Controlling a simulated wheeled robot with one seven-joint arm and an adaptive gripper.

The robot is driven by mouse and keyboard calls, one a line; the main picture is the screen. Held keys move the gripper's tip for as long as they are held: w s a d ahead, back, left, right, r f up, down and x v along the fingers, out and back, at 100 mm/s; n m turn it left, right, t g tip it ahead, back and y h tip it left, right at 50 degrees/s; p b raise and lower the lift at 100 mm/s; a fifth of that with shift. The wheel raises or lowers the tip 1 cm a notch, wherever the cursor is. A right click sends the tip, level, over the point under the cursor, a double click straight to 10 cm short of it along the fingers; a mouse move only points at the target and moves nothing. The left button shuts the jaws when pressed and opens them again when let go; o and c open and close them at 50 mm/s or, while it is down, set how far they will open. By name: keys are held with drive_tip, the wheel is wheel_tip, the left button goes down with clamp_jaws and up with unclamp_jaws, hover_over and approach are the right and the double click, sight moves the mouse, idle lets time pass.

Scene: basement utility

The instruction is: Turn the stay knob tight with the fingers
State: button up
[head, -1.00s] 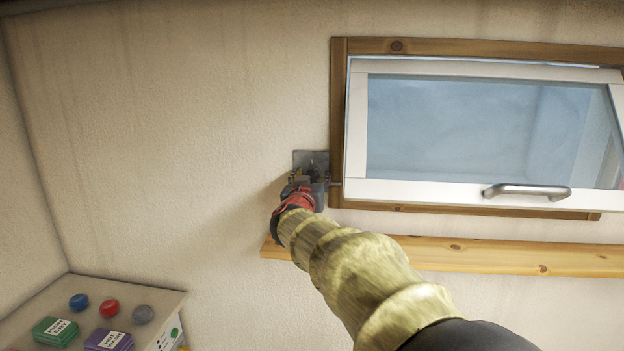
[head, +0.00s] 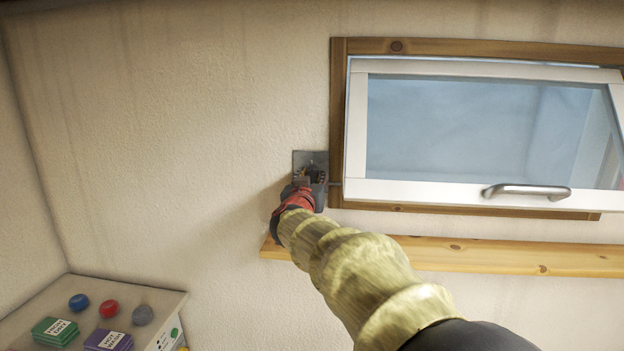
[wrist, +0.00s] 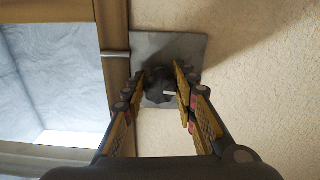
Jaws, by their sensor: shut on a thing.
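The stay knob (wrist: 159,86) is a dark lobed knob on a grey metal plate (wrist: 189,47) fixed to the wall beside the window frame. In the wrist view my gripper (wrist: 160,88) has its two yellow-and-black fingers on either side of the knob, shut on it. A pale mark shows on the knob between the fingertips. In the head view the plate (head: 302,158) shows above my gripper (head: 311,178), and the knob is mostly hidden behind it. A thin metal rod (wrist: 115,54) runs from the plate towards the window.
The white window sash (head: 450,190) with a metal handle (head: 527,191) is tilted in its wooden frame (head: 338,110). A wooden sill (head: 500,256) runs below. A cabinet (head: 40,296) at lower left holds coloured discs and packets. The wall left of the plate is clear.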

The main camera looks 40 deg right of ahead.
drive_tip(key=m, duration=0.4)
drive_tip(key=shift+b, duration=0.35)
drive_tip(key=m+b, duration=0.1)
drive_tip(key=m, duration=0.2)
drive_tip(key=shift+a+m, duration=0.1)
drive_tip(key=shift+m, duration=0.3)
drive_tip(key=m+b, duration=0.1)
drive_tip(key=m, duration=0.2)
drive_tip(key=shift+w+m, duration=0.1)
drive_tip(key=shift+m, duration=0.2)
drive_tip(key=shift+m+b, duration=0.9)
drive_tip(key=shift+m, duration=0.7)
drive_tip(key=o, duration=1.1)
drive_tip(key=shift+o, duration=0.3)
drive_tip(key=shift+r, duration=0.1)
